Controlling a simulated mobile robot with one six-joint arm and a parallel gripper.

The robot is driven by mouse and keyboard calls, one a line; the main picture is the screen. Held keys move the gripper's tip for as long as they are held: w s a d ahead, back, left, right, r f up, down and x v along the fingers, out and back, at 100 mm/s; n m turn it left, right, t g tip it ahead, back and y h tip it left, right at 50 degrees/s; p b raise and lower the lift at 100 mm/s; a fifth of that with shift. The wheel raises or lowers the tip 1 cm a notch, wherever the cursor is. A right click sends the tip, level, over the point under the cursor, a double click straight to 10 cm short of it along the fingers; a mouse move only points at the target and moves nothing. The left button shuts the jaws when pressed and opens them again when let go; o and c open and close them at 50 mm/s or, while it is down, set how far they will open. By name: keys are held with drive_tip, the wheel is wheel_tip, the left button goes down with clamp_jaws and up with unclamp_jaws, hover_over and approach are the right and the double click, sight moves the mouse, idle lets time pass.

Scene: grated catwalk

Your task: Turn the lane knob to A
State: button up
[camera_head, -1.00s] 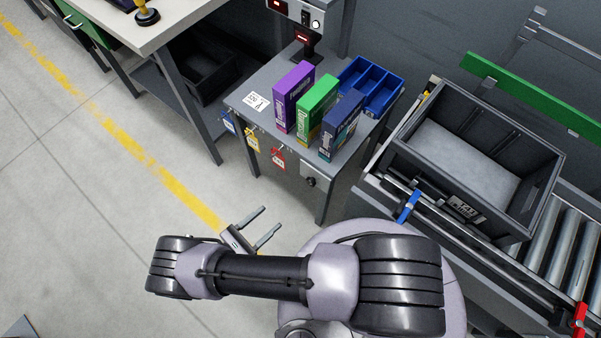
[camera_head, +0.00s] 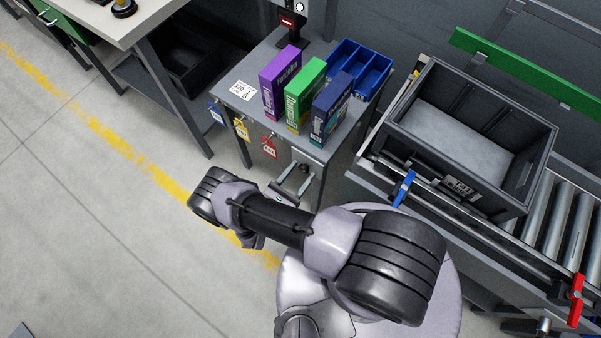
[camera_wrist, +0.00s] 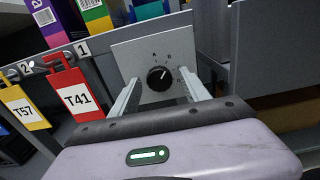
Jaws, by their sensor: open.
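The lane knob is a round black dial (camera_wrist: 159,78) on a light grey square panel (camera_wrist: 126,55) in the wrist view. Small letters are printed above and right of it; A seems to be upper left, the others are hard to read. Its pale pointer mark appears to point up and right. The knob also shows small and dark in the head view (camera_head: 303,168), on the front of the small table. My gripper (camera_wrist: 158,83) is open, one finger on either side of the knob in the wrist view. I cannot tell whether the fingers touch it.
Red (camera_wrist: 75,97) and yellow (camera_wrist: 22,108) tags hang left of the panel. Purple (camera_head: 280,82), green (camera_head: 304,95) and blue (camera_head: 331,108) boxes stand on the table. A grey crate (camera_head: 400,165) on the roller conveyor is to the right. Floor at left is clear.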

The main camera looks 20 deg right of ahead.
drive_tip(key=shift+w, duration=0.1)
clamp_jaws()
drive_tip(key=shift+n, duration=0.3)
drive_tip(key=n, duration=0.3)
drive_tip(key=shift+d+n, duration=0.1)
drive_tip(key=shift+n, duration=2)
unclamp_jaws()
